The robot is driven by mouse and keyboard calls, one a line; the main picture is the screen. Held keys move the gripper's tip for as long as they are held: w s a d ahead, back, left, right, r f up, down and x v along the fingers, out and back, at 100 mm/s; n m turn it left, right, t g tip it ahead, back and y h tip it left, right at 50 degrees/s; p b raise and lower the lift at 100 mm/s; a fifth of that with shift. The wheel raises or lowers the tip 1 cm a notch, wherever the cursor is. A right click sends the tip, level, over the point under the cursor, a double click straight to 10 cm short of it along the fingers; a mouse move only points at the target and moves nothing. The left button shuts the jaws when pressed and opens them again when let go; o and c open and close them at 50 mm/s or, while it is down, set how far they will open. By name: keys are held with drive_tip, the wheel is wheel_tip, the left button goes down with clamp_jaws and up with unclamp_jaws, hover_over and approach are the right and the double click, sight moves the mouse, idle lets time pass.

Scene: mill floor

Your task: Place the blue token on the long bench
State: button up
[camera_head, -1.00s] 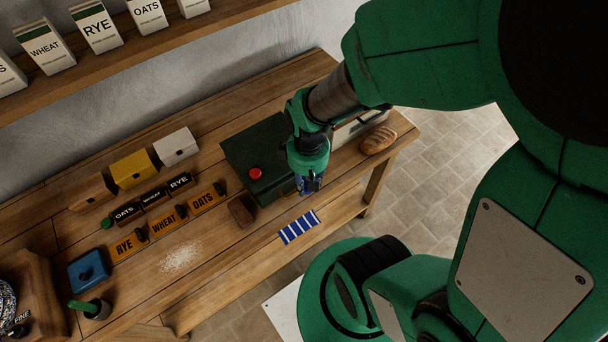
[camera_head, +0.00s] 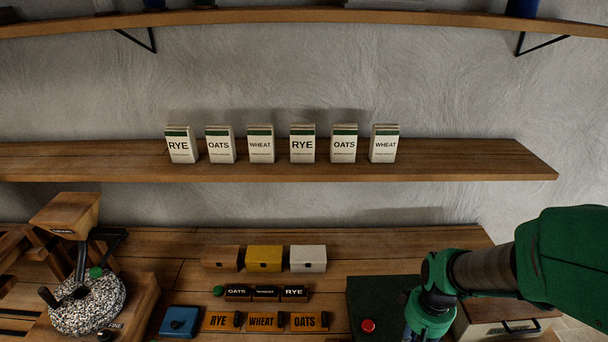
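The long wooden bench (camera_head: 390,241) runs along the wall in the lower part of the head view. My gripper (camera_head: 424,332) is at the bottom edge, in front of the dark green box (camera_head: 372,292) on the bench. Its fingertips are cut off by the frame, so I cannot see whether it is open or what it holds. No blue token shows clearly. A blue block with a knob (camera_head: 180,321) sits on the bench at the lower left.
Orange, yellow and white small bins (camera_head: 264,259) stand behind label blocks (camera_head: 265,293) and orange signs (camera_head: 265,321). A grain mill (camera_head: 88,300) fills the left. A shelf (camera_head: 460,166) of cartons is above. The green box has a red button (camera_head: 368,326).

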sight(392, 308)
drive_tip(key=shift+m, duration=0.7)
drive_tip(key=w, duration=0.5)
drive_tip(key=w+a, duration=0.1)
drive_tip(key=w, duration=0.5)
drive_tip(key=w+a, duration=0.1)
drive_tip(key=w, duration=0.5)
drive_tip(key=shift+r+p, duration=0.25)
drive_tip(key=shift+p, duration=0.15)
drive_tip(key=w+a+f, duration=0.1)
drive_tip(key=w+a, duration=0.1)
drive_tip(key=w, duration=0.5)
drive_tip(key=w+a+f+m, duration=0.1)
drive_tip(key=w+a+f, duration=0.1)
drive_tip(key=w, duration=0.6)
drive_tip(key=shift+w+a+p, duration=0.15)
drive_tip(key=shift+a+p, duration=0.3)
drive_tip(key=shift+a, duration=0.05)
